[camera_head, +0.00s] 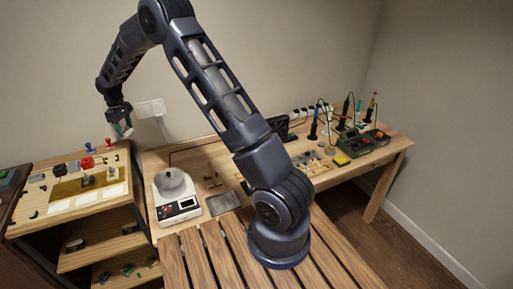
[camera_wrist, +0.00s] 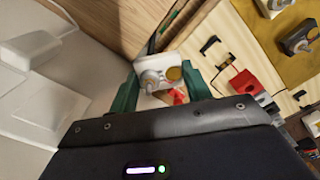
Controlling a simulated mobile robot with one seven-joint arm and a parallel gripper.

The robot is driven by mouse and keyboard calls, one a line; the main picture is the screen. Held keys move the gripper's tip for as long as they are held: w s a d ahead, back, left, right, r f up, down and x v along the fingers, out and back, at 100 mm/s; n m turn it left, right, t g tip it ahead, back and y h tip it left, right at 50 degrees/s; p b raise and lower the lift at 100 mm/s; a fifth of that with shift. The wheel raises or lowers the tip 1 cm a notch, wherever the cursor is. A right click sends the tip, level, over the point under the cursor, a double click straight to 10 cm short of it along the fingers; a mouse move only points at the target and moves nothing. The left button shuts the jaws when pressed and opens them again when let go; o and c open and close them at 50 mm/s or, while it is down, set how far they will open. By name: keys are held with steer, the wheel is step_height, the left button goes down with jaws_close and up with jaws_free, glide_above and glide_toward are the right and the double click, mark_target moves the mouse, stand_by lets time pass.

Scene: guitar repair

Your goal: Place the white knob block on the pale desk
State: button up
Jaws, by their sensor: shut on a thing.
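My gripper (camera_head: 122,130) is raised at the left, in front of the wall and above the gap between the left shelf unit and the desk. In the wrist view its green fingers (camera_wrist: 160,90) are shut on the white knob block (camera_wrist: 154,72), which has a grey knob and a brass-coloured round part on its face. In the head view the block is too small to make out clearly. The pale wooden desk (camera_head: 190,156) runs along the back wall, to the right of and below my gripper.
A white scale (camera_head: 180,208) with a grey bowl stands at the desk's left end. Soldering tools and a green device (camera_head: 358,145) stand at its right. The left shelf unit (camera_head: 40,220) carries red parts, clips and a gold mat. A wall socket (camera_head: 150,108) is close to my gripper.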

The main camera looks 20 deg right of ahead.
steer(key=w+d+f+m, duration=0.1)
steer(key=d+f+m, duration=0.2)
steer(key=d, duration=0.9)
steer(key=w+d+f+m, duration=0.1)
steer(key=d+f+m, duration=0.2)
steer(key=d, duration=0.9)
steer(key=d+f+m, duration=0.3)
steer(key=d+f, duration=0.1)
steer(key=d, duration=0.8)
steer(key=w+d+r+m, duration=0.1)
steer(key=d+r, duration=0.4)
steer(key=d, duration=0.3)
steer(key=w+d+r, duration=0.1)
steer(key=d+r, duration=0.4)
steer(key=d, duration=0.2)
steer(key=f, duration=1.9)
steer(key=shift+w+d, duration=0.1)
steer(key=shift+d, duration=0.1)
steer(key=shift+f, duration=0.15)
steer(key=o, duration=0.7)
steer(key=shift+c, duration=0.2)
steer(key=o, duration=0.3)
